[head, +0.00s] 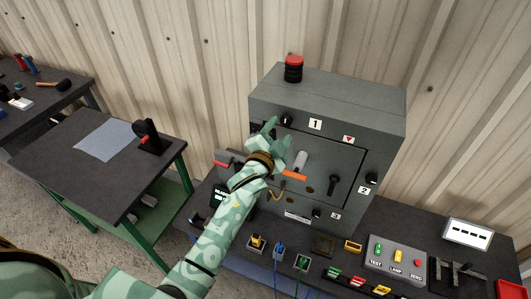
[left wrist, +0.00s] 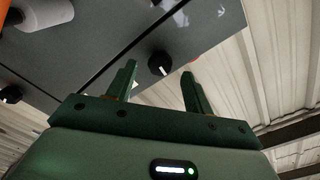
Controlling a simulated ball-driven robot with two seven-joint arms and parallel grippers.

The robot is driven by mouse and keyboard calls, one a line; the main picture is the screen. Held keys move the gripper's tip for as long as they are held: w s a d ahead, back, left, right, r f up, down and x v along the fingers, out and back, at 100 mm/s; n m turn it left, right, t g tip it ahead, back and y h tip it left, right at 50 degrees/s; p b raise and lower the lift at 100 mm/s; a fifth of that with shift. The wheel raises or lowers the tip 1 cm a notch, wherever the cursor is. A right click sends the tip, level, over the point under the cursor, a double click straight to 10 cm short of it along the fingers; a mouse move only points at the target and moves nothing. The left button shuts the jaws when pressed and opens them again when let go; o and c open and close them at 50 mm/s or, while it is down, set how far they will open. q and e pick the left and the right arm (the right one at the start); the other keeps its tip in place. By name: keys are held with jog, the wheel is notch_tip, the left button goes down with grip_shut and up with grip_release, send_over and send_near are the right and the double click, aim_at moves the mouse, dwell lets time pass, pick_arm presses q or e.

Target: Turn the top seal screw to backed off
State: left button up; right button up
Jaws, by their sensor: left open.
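The grey enclosure (head: 385,115) stands on the dark bench against the wall. The top seal screw (head: 286,120) looks like a black knob beside the label 1 on its front. In the left wrist view a black knob with a white line (left wrist: 160,63) appears between and just beyond my fingertips; it looks like this same screw. My left gripper (head: 283,142) is open and empty in front of the enclosure's upper left, fingers apart. No contact with the knob shows. My right gripper is not in view.
Knobs by label 2 (head: 371,178) and label 3 (head: 316,213), a black door handle (head: 333,184) and a grey cylinder with an orange part (head: 300,161) stick out of the front. A red button (head: 293,68) sits on top. A control box (head: 396,258) stands on the bench.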

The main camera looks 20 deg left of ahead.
pick_arm(q)
jog(key=s, duration=1.2)
jog(key=shift+s+a, duration=0.2)
jog(key=shift+s, duration=0.15)
